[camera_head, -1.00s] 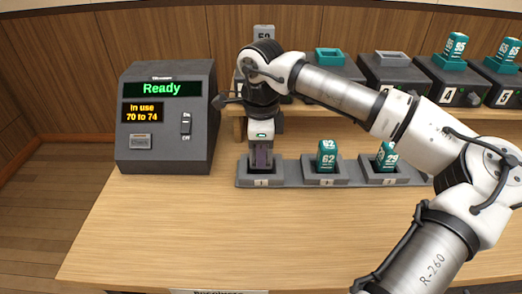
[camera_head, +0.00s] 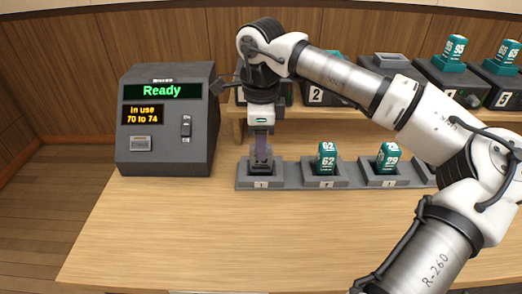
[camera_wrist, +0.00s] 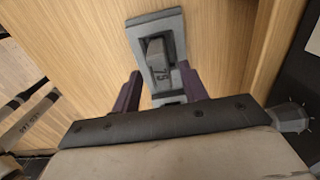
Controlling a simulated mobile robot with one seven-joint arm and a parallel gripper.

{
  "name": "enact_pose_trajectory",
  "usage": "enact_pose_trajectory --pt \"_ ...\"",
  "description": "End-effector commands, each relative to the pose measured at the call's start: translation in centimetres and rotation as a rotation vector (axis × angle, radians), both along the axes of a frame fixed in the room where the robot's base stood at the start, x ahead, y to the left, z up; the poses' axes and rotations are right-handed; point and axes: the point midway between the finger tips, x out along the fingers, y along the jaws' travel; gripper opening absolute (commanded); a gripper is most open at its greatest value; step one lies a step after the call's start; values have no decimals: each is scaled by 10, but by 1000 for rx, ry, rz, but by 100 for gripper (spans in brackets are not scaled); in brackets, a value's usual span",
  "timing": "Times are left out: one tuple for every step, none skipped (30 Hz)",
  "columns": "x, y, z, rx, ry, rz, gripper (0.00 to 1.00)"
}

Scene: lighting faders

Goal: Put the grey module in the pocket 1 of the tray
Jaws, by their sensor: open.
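A grey module (camera_head: 263,160) stands in pocket 1 at the left end of the dark grey tray (camera_head: 295,184). It looks upright in the head view. In the wrist view the grey module (camera_wrist: 157,58) sits inside the pocket's rim, its printed number too blurred to read. My gripper (camera_head: 262,148) is directly above pocket 1, pointing down. In the wrist view its purple fingers are spread apart, and the gripper (camera_wrist: 160,70) is empty. The fingers overlap the module's top in the head view, so the exact gap is hard to tell.
Teal modules 62 (camera_head: 326,158) and 29 (camera_head: 388,158) stand in the tray's pockets 2 and 3. A console (camera_head: 165,120) reading "Ready" and "In use 70 to 74" is at left. A raised shelf of numbered docks is behind. The front tabletop (camera_head: 220,235) is clear.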

Motion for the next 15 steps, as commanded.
enact_pose_trajectory --pt "1 0 13 -1 -3 -2 43" --pt "1 0 20 0 -3 -1 43" --pt "0 0 29 -1 -3 -1 43" --pt "1 0 35 -1 -2 -2 43" --pt "1 0 42 0 -2 -2 43" --pt "1 0 49 -1 -2 -1 43" --pt "0 0 54 -1 -2 -2 43" --pt "1 0 59 0 -2 -1 43" --pt "1 0 65 0 -1 -1 43" --pt "0 0 69 0 -1 -1 43" --pt "0 0 72 0 0 -1 43" --pt "0 0 75 -1 0 -1 43" --pt "0 0 77 -1 0 0 43" --pt "0 0 79 -1 0 0 43" --pt "0 0 81 0 0 0 43"
